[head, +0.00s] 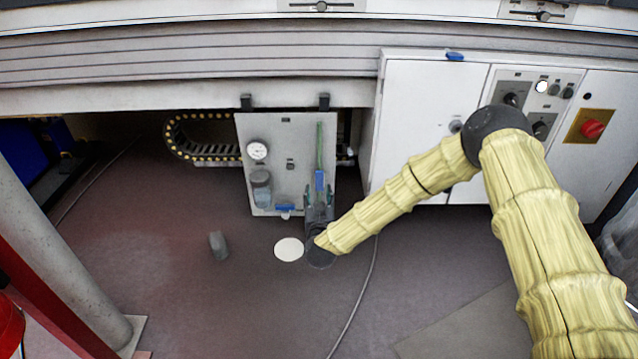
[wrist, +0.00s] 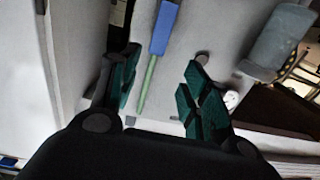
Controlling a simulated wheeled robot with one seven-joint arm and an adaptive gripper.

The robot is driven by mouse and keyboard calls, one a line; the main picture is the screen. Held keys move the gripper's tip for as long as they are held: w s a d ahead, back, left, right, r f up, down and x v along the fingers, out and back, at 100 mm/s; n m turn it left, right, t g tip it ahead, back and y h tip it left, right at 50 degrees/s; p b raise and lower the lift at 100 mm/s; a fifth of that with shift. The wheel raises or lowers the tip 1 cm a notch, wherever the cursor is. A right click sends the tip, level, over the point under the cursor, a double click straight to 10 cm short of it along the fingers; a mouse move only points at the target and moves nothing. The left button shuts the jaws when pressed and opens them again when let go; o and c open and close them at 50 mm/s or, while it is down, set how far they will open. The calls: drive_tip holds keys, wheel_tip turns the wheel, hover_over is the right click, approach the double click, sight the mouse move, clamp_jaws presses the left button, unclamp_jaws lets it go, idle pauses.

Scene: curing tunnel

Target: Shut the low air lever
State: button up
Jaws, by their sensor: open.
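A pale panel (head: 290,140) hangs low below the machine's edge. On its right side is an upright blue handle (head: 320,181) in line with a thin green rod or tube (head: 319,145). A second, flat blue lever (head: 285,207) lies along the panel's bottom edge. I cannot tell for sure which is the low air lever. My gripper (head: 320,192) is at the panel's lower right, in front of the upright handle. In the wrist view my gripper (wrist: 160,66) is open, and the blue handle (wrist: 165,28) and green rod (wrist: 149,85) show between its fingers, with no clear contact.
A gauge (head: 257,150) and a grey filter bowl (head: 261,188) sit on the panel's left. A white cabinet (head: 415,120) with a red knob (head: 592,129) stands right. A grey cylinder (head: 218,245), white disc (head: 289,249) and cable (head: 356,300) lie on the floor.

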sight(320, 173)
drive_tip(key=w+b, duration=0.4)
drive_tip(key=w, duration=0.6)
drive_tip(key=shift+w+d+b, duration=0.15)
drive_tip(key=shift+w+b, duration=0.15)
drive_tip(key=shift+b, duration=0.05)
drive_tip(key=shift+w+r, duration=0.2)
drive_tip(key=shift+w, duration=0.4)
clamp_jaws()
